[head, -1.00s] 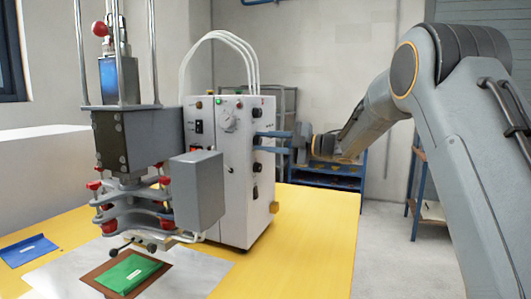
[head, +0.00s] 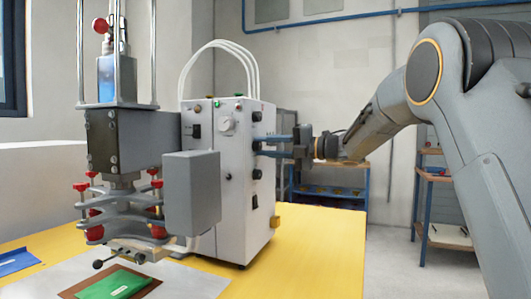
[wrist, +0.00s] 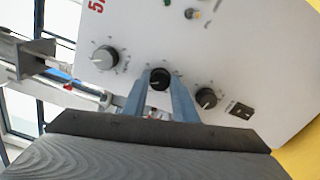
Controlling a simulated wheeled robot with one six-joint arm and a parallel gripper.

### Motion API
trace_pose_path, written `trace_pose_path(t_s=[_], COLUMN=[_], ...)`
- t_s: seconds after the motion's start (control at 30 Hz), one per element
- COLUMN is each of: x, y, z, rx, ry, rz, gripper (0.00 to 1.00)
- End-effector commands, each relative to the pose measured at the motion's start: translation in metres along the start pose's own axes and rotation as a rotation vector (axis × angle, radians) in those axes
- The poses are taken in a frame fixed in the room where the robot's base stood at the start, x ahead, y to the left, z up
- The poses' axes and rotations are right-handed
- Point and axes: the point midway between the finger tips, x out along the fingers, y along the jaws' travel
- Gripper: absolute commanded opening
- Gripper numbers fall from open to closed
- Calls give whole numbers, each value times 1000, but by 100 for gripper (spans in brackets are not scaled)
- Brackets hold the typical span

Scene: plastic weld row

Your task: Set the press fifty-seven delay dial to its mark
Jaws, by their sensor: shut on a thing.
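The press control box (head: 230,200) is a pale cabinet standing on the yellow table. In the wrist view its side panel (wrist: 225,60) carries a red number, only partly in frame and starting with 5. Three black dials sit in a row there: a left dial (wrist: 104,58), a middle dial (wrist: 160,77) and a right dial (wrist: 206,98). My gripper (wrist: 160,84) has its blue fingers shut on the middle dial, one finger on each side. In the head view my gripper (head: 259,145) reaches the box's side from the right. The dial labels and mark are too small to read.
The press head (head: 125,145) stands left of the box, with a grey block (head: 192,192) beside it. A green pouch (head: 115,284) lies under the press on the yellow table (head: 320,240). A dark rocker switch (wrist: 241,110) sits near the right dial. Blue shelving (head: 335,192) stands behind.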

Motion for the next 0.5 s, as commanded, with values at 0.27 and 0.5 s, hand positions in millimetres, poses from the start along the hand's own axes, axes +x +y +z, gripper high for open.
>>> trace_pose_path(t_s=[0.27,0.5], x=[0,0], y=[-1,-1], z=[0,0], rx=[-13,-12], ry=[1,1], rz=[-2,-2], gripper=[3,31])
